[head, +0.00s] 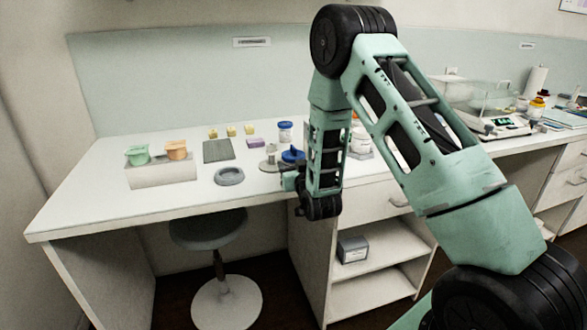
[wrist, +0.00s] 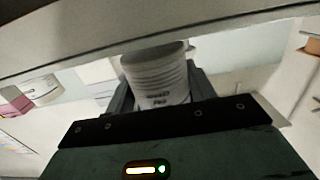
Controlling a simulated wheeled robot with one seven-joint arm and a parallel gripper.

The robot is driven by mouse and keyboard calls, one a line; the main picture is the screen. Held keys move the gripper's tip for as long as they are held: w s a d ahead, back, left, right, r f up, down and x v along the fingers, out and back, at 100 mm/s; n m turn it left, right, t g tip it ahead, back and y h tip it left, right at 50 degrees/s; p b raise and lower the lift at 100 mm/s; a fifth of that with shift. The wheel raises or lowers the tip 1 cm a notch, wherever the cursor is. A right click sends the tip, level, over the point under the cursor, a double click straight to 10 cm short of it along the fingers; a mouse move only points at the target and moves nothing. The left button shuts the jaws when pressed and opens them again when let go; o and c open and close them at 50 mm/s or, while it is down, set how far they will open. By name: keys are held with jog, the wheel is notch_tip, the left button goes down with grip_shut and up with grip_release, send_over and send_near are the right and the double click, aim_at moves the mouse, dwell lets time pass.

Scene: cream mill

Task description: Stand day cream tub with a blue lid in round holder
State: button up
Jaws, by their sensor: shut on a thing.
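My gripper (wrist: 158,88) is shut on a white tub (wrist: 157,75) with printed lettering, too blurred to read, held between its fingers in the wrist view. In the head view my gripper (head: 291,172) points left near the desk's front edge, with a blue lid (head: 292,155) showing at it; the tub's body is mostly hidden there. The round holder (head: 229,176) is a grey ring lying on the desk, left of my gripper and apart from it. A second white tub with a blue lid (head: 285,132) stands farther back.
Green and orange tubs stand on a pale block (head: 162,172) at the left. A grey mat (head: 217,150), small yellow-topped items, a purple block (head: 255,143) and a grey stand (head: 270,160) lie behind the holder. A stool (head: 208,230) stands below. The front left desk is clear.

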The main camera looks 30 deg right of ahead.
jog(key=shift+f, duration=0.45)
jog(key=shift+f, duration=0.1)
jog(key=o, duration=1.2)
jog(key=p+v, duration=0.2)
jog(key=v, duration=1)
